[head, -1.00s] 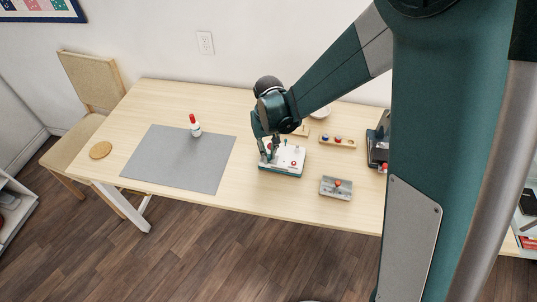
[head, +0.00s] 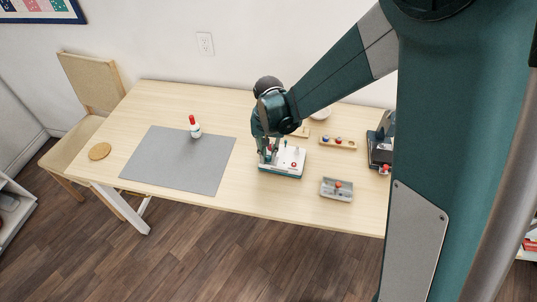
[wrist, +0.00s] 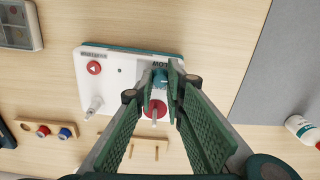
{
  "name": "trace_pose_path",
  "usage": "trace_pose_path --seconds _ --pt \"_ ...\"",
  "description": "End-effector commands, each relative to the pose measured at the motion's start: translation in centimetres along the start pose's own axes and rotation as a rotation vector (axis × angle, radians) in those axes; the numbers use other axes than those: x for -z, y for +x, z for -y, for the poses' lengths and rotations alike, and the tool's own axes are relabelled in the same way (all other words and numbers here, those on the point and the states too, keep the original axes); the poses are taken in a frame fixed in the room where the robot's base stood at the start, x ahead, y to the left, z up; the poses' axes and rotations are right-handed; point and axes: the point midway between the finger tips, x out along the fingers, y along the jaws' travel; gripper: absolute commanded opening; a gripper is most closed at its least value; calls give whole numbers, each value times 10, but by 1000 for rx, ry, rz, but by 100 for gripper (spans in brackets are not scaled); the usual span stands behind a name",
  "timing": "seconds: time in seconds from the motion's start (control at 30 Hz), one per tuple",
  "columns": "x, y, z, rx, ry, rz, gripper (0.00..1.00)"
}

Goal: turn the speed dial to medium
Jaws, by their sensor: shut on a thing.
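The control panel is a white plate on a teal base (head: 291,164); it also shows in the wrist view (wrist: 122,68). My gripper (head: 268,158) is over its left part in the head view. In the wrist view my gripper (wrist: 160,79) is shut on a small blue-teal knob (wrist: 160,76), which seems to be the speed dial. The word LOW shows beside the knob. Other marks around it are hidden by the fingers, so its setting cannot be read. A large red button (wrist: 156,106) lies just beyond the fingertips, partly covered.
The panel also carries a smaller red button (wrist: 94,67) and a pale lever (wrist: 94,106). A grey box (head: 336,189), a wooden tray with coloured knobs (head: 338,143) and a pegged board (wrist: 146,144) stand nearby. The grey mat (head: 180,160) and red-capped bottle (head: 195,127) are left.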

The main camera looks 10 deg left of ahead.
Motion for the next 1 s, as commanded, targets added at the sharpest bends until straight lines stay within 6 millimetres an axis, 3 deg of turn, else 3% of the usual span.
trace_pose_path --seconds 0.07,0.1,0.2,0.67,1.0 --pt "0 0 0 0 0 0 1" --pt "0 0 0 0 0 0 17" --pt "0 0 0 0 -1 0 28" --pt "0 -3 0 0 -1 0 28" --pt "0 -28 0 0 -1 0 28"
